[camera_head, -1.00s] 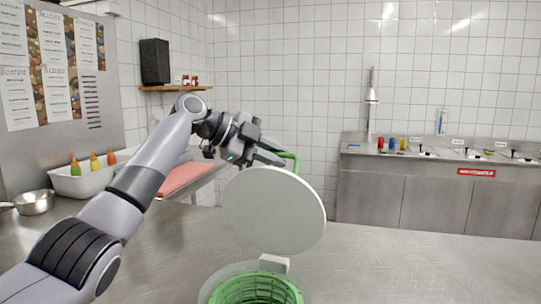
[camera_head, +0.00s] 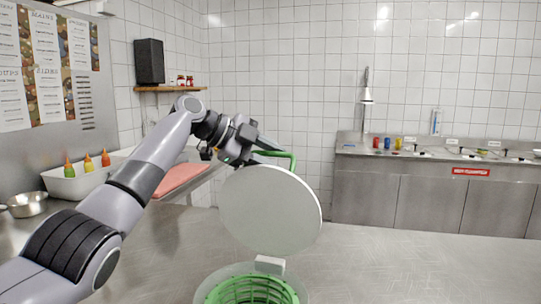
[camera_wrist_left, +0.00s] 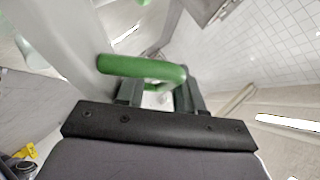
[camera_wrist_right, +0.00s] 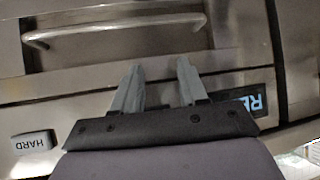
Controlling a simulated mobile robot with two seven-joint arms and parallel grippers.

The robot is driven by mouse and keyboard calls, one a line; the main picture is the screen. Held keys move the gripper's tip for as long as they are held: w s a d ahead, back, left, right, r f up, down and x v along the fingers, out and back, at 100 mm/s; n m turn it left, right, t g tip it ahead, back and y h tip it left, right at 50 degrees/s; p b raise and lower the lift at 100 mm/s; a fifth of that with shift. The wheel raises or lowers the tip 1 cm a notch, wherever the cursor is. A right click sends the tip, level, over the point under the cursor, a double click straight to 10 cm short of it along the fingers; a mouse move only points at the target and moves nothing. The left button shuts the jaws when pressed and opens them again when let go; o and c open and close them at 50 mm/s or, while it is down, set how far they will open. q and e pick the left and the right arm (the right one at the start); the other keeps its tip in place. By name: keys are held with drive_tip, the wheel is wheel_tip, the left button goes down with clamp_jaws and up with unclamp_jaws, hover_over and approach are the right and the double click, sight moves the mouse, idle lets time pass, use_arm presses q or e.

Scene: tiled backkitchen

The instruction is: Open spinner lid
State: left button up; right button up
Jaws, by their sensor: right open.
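The spinner has a green basket (camera_head: 250,290) inside a clear bowl at the bottom of the head view. Its round white lid (camera_head: 270,212) stands raised, nearly upright, above a white hinge block (camera_head: 270,265), with its flat underside towards me. The green lid handle (camera_head: 291,158) shows behind the lid's upper edge. My left gripper (camera_head: 275,149) is behind the top of the lid at this handle. In the left wrist view, its fingers are apart and the green handle (camera_wrist_left: 145,68) crosses just in front of them. My right gripper (camera_wrist_right: 160,65) is open and empty.
The right gripper faces a metal front with a bar handle (camera_wrist_right: 115,30). A white bin with sauce bottles (camera_head: 75,182) and a metal bowl (camera_head: 28,204) stand at left, near a red board (camera_head: 180,178). The steel counter right of the spinner is clear.

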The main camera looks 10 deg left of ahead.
use_arm(q)
drive_tip(key=shift+r, duration=0.15)
drive_tip(key=b+v, duration=0.1)
drive_tip(key=v, duration=0.4)
drive_tip(key=shift+s+a+r, duration=0.1)
drive_tip(key=shift+s+a, duration=0.1)
drive_tip(key=shift+a, duration=0.15)
drive_tip(key=shift+s+a+r+b, duration=0.3)
drive_tip(key=shift+s+a+r, duration=0.05)
drive_tip(key=shift+a, duration=0.15)
drive_tip(key=shift+o, duration=0.2)
